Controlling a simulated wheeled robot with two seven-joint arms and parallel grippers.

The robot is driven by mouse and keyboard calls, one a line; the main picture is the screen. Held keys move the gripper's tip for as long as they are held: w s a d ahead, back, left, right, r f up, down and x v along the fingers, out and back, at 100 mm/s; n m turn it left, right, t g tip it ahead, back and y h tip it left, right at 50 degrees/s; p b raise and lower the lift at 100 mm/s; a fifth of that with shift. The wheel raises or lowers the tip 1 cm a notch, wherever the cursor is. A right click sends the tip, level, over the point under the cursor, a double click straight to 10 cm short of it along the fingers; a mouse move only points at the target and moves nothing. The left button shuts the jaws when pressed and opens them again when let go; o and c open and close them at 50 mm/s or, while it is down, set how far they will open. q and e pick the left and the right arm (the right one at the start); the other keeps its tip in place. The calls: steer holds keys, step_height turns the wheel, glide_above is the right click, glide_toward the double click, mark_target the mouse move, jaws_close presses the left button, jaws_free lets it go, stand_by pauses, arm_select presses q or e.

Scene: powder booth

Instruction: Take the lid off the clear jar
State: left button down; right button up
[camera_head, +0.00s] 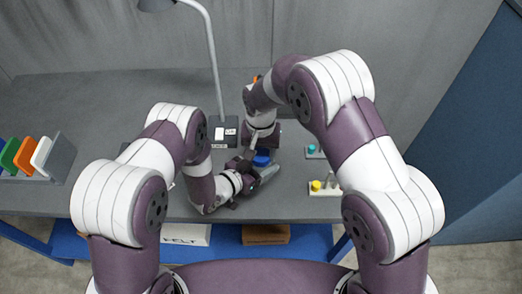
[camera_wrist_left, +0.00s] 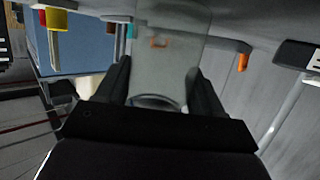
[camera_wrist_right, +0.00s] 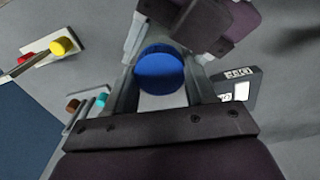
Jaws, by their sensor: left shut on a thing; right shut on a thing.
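The clear jar (camera_head: 268,172) is near the front middle of the table in the head view, partly hidden by my grippers. Its blue lid (camera_head: 262,159) is on its top end. My left gripper (camera_head: 238,188) is shut on the jar's body; the left wrist view shows the see-through jar (camera_wrist_left: 165,65) between the two fingers (camera_wrist_left: 160,92). My right gripper (camera_head: 252,152) comes from above and is shut on the lid. In the right wrist view the round blue lid (camera_wrist_right: 160,72) sits between its fingers (camera_wrist_right: 160,88). I cannot tell whether lid and jar are apart.
A lamp base (camera_head: 224,133) stands just behind the grippers. A rack with coloured panels (camera_head: 58,158) is far left.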

steer(key=o, duration=1.2)
steer(key=shift+c, duration=0.2)
steer(key=shift+r, duration=0.1)
step_height(320, 180, up, 4)
steer(key=shift+r, duration=0.2)
steer(key=shift+c, duration=0.3)
steer(key=r+m, duration=0.2)
steer(key=m, duration=0.2)
steer(key=shift+w+a+r+m, duration=0.15)
steer(key=shift+w+r+m, duration=0.15)
steer(key=shift+r, duration=0.1)
steer(key=m, duration=0.4)
steer(key=shift+s+r+m, duration=0.25)
steer(key=shift+r+m, duration=0.1)
steer(key=shift+m, duration=0.05)
steer(key=shift+s+m, duration=0.1)
steer(key=shift+m, duration=0.8)
steer(key=shift+f+m, duration=0.15)
steer(key=shift+m, duration=0.25)
step_height(320, 180, down, 8)
steer(key=shift+r, duration=0.15)
